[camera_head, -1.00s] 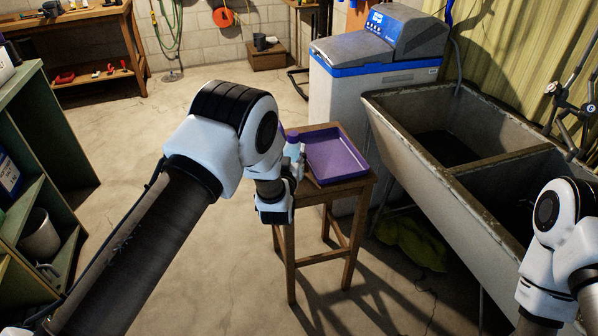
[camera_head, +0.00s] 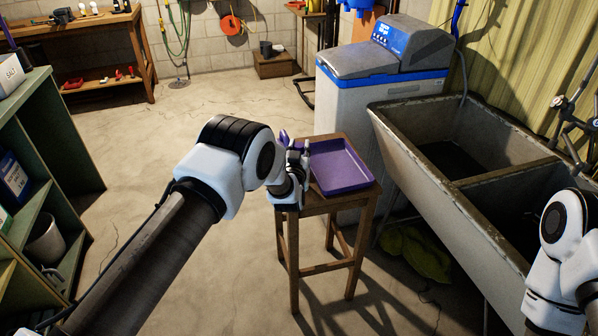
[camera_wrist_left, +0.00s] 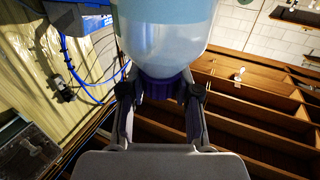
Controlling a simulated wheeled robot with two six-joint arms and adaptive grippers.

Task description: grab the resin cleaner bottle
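The resin cleaner bottle (camera_wrist_left: 165,40) fills the upper middle of the left wrist view. It has a clear body with pale blue liquid and a dark purple cap (camera_wrist_left: 163,86). My left gripper (camera_wrist_left: 162,92) has its fingertips against both sides of the cap and looks shut on it. In the head view my left gripper (camera_head: 300,158) is at the left edge of the small wooden table, and a bit of purple at the bottle (camera_head: 283,137) shows beside it. The rest of the bottle is mostly hidden there. My right gripper is out of view.
A purple tray (camera_head: 340,168) lies on the wooden table (camera_head: 312,206), just right of the gripper. The water softener (camera_head: 345,105) and a concrete sink (camera_head: 450,200) stand to the right. Green shelves (camera_head: 70,140) are on the left. Floor between is open.

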